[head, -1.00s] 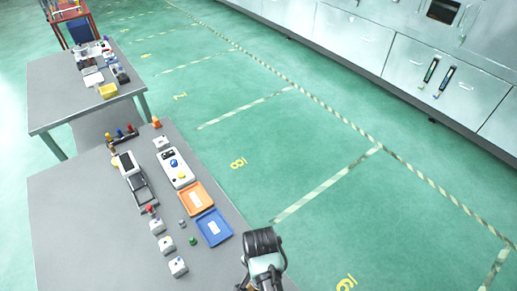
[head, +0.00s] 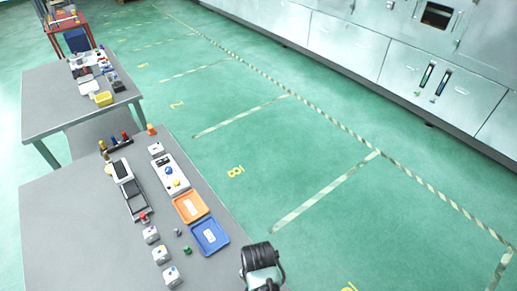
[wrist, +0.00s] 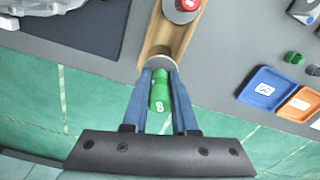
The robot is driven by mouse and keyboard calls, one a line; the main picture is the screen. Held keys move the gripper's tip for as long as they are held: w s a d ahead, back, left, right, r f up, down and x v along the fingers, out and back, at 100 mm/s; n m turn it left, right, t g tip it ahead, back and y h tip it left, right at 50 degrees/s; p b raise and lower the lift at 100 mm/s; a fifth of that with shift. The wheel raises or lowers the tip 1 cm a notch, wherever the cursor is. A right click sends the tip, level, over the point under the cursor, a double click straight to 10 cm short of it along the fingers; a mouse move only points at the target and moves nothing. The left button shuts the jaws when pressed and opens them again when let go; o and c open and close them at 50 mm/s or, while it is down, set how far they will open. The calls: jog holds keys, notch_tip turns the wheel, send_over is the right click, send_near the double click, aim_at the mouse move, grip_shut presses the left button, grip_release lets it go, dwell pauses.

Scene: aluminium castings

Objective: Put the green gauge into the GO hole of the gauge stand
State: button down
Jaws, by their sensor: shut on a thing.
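The green gauge (wrist: 160,92) has a white "GO" mark on its handle and sits between the blue fingers of my gripper (wrist: 161,76) in the wrist view. My gripper is shut on it. The gauge stand (wrist: 157,40) is a wooden block just beyond the fingertips. A grey round face (wrist: 160,63) lies at the near end of the stand, against the gauge's far end; I cannot tell whether the gauge is in the hole. A red-topped gauge (wrist: 187,5) with a grey collar stands at the stand's far end. The head view does not show the stand or the held gauge.
A blue tray (head: 222,248) and an orange tray (head: 202,217) lie on the grey table (head: 75,235). A small green part (head: 187,250) and several white blocks lie nearby. A dark flat panel (wrist: 65,40) is left of the stand. The table edge is close to my gripper.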

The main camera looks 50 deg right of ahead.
jog(key=shift+f+b, duration=0.4)
jog(key=shift+f, duration=0.5)
jog(key=shift+p, duration=0.5)
dwell(1.0)
jog(key=shift+f+b, duration=1.6)
jog(key=shift+f, duration=0.45)
jog(key=c, duration=0.6)
grip_release()
jog(key=shift+r, duration=0.1)
notch_tip(320, 180, up, 13)
jog(key=shift+f+b, duration=0.1)
jog(key=shift+b, duration=0.5)
